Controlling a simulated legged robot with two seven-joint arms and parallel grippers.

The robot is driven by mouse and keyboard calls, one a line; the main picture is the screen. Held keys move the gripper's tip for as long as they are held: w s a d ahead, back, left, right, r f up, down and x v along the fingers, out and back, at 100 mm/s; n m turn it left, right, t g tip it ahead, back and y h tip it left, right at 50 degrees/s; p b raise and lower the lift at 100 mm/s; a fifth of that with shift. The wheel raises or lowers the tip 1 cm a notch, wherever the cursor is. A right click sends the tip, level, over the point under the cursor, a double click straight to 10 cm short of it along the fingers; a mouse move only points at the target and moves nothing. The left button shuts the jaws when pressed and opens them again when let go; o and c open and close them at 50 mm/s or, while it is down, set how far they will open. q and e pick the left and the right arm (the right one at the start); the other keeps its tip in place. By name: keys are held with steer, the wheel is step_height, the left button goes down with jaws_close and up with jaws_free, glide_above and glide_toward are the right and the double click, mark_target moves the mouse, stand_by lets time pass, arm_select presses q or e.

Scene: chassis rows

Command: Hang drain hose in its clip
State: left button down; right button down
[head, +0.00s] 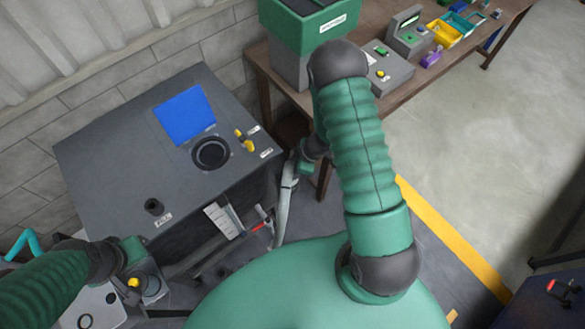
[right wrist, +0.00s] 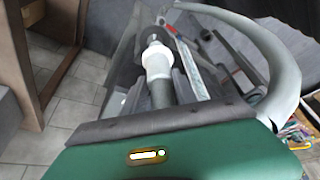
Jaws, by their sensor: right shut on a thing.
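The grey drain hose (head: 284,205) hangs beside the right side of the dark grey cabinet in the head view. My right gripper (head: 296,166) is shut on its upper part. In the right wrist view a grey hose end with a white collar (right wrist: 155,62) points away from my right gripper, and a thick pale grey length (right wrist: 284,75) curves down on the right. A small red part (head: 259,226) shows near the cabinet's open front; I cannot tell whether it is the clip. My left gripper (head: 146,284) is at the lower left; its jaws are unclear.
The dark grey cabinet (head: 110,160) has a blue panel (head: 185,113), a round port (head: 210,153) and a small fill neck (head: 153,206) on top. A wooden bench (head: 265,70) with a green bin (head: 309,25) stands behind.

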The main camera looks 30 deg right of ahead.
steer(key=shift+f+b, duration=1.85)
steer(key=shift+f, duration=1.1)
steer(key=c, duration=0.9)
jaws_free()
steer(key=p+v, duration=0.1)
steer(key=v, duration=1.6)
steer(key=shift+f+p, duration=0.1)
steer(key=shift+p, duration=0.3)
